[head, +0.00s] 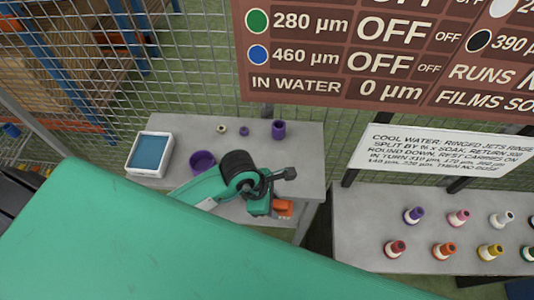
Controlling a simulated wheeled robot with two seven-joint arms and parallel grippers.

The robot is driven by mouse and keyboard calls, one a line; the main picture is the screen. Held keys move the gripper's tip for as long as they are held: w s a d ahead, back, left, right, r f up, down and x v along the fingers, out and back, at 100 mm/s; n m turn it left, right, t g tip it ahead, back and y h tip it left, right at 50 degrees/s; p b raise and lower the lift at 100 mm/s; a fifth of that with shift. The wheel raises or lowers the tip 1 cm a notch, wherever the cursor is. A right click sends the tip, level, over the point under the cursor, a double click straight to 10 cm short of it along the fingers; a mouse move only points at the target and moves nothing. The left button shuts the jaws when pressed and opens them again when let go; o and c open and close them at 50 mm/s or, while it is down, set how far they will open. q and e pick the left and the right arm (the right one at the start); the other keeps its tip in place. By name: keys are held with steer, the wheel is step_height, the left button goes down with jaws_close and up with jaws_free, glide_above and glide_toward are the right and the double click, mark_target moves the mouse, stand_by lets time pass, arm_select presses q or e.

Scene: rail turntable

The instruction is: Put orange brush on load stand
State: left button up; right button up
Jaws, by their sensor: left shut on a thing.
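My left gripper (272,203) is over the front right part of the left grey table (300,145). It is shut on an orange thing (284,208), which looks like the orange brush. The brush shows as a small orange block beside the teal wrist; the rest of it is hidden by the gripper. I cannot tell whether it touches the table top. No stand is marked as the load stand, so I cannot tell which one it is. My right gripper is not in view.
On the left table are a white tray with a blue pad (131,160), a purple bowl (203,162), a purple cup (279,130) and small rings (221,129). A right grey table (360,225) carries several coloured bottles (445,249). Signs and a wire fence (200,60) stand behind.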

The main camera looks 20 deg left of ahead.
arm_select(q)
steer(key=w+a+p, duration=0.1)
steer(key=w, duration=0.3)
steer(key=w+a+p, duration=0.1)
steer(key=w, duration=0.3)
steer(key=w+a+p, duration=0.1)
steer(key=w, duration=0.3)
steer(key=shift+w+a+r+p, duration=0.15)
steer(key=shift+w+a+p, duration=0.1)
steer(key=shift+p, duration=0.05)
steer(key=shift+w+a, duration=0.2)
steer(key=shift+w, duration=0.4)
steer(key=f+p, duration=0.2)
steer(key=f, duration=0.1)
steer(key=shift+w+a+f, duration=0.1)
steer(key=shift+w+f, duration=0.05)
steer(key=shift+w, duration=0.25)
steer(key=shift+f, duration=0.2)
steer(key=shift+f, duration=0.1)
steer(key=shift+f, duration=0.15)
steer(key=o, duration=0.9)
